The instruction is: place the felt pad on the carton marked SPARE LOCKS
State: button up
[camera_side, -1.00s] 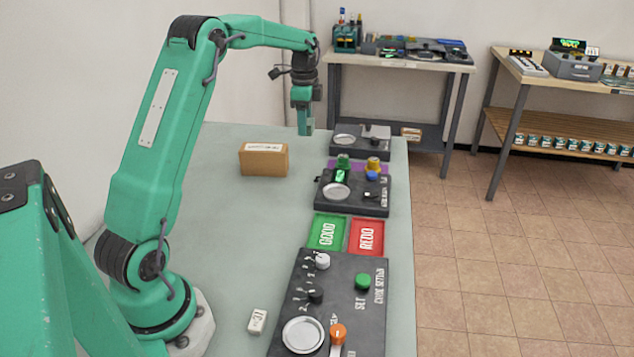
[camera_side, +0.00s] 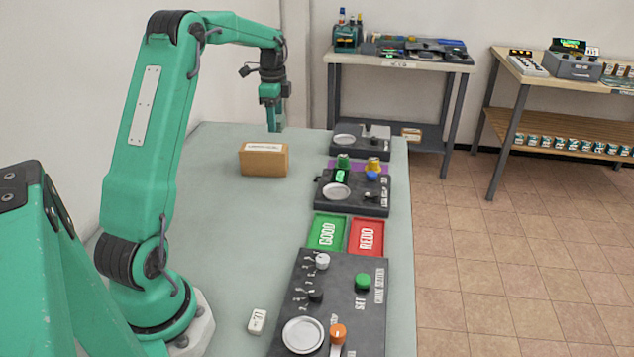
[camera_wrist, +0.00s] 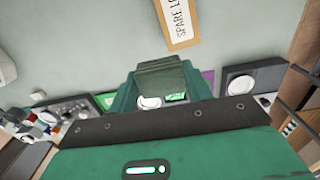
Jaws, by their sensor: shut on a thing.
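The carton (camera_side: 263,162) is a tan box on the green table with a white label on its top. In the wrist view the carton (camera_wrist: 186,38) is cut off by the top edge, and its label reads "SPARE L". My gripper (camera_side: 275,122) is in the air above and beyond the carton, pointing down. In the wrist view my gripper (camera_wrist: 165,92) is shut on a dark green piece, which looks like the felt pad (camera_wrist: 163,76). The pad is too small to make out in the side view. Carton and pad are apart.
Right of the carton stand a dark device (camera_side: 352,201) with a round dish and another at the table's far end (camera_side: 360,147). Nearer are a green GOOD tray (camera_side: 316,233), a red REDO tray (camera_side: 380,236) and a control panel (camera_side: 375,315). The table's left middle is clear.

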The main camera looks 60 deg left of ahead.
send_over(262, 147)
notch_tip(262, 147, down, 4)
jog(key=shift+f, duration=2.15)
jog(key=shift+f, duration=0.15)
jog(key=o, duration=0.9)
jog(key=shift+o, duration=0.2)
notch_tip(262, 147, up, 12)
jog(key=shift+r, duration=0.2)
